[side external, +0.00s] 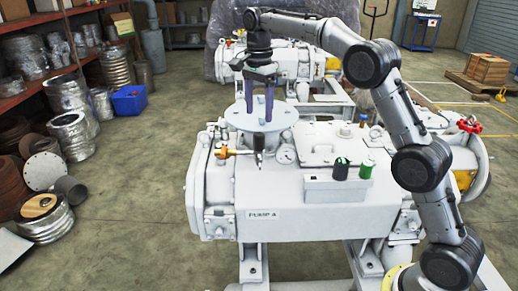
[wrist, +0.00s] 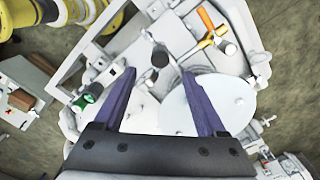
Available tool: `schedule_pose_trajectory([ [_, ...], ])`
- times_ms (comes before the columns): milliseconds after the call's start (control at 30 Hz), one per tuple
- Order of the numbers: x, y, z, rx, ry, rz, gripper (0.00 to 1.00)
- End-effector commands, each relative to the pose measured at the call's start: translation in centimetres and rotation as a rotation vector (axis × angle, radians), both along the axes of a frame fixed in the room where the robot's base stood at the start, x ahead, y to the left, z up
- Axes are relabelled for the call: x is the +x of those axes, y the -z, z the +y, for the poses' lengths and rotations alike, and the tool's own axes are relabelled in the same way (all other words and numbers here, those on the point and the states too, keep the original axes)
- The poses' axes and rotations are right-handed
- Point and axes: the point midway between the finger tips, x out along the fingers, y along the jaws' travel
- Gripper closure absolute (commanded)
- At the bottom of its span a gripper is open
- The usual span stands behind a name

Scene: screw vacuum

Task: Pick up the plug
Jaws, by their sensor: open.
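A small dark upright piece (side external: 258,150), which looks like the plug, stands on the near top of the white pump. In the wrist view its round black top (wrist: 160,57) shows just beyond and between the fingertips. My gripper (side external: 259,119) points down above it, with two purple fingers apart and nothing between them. The fingers also show in the wrist view (wrist: 158,74). In the side view they overlap the round flange plate (side external: 240,119) behind. A gap remains between the fingertips and the dark piece.
Green and black cylinders (side external: 366,169) stand on a grey box (side external: 338,187). Shelves and metal parts line the left.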

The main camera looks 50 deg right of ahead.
Motion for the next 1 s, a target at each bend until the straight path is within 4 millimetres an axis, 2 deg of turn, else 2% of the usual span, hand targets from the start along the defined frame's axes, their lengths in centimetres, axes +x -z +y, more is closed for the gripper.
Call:
schedule_pose_trajectory([
  [100, -0.1, 2.0, 0.0, 0.0, 0.0, 0.003, 0.26],
  [433, -0.1, 4.7, 0.0, 0.0, -0.001, 0.001, 0.26],
  [700, -0.1, 8.4, -0.1, 0.0, -0.001, 0.002, 0.26],
  [1000, 0.0, 9.1, -0.1, 0.0, -0.001, -0.001, 0.26],
])
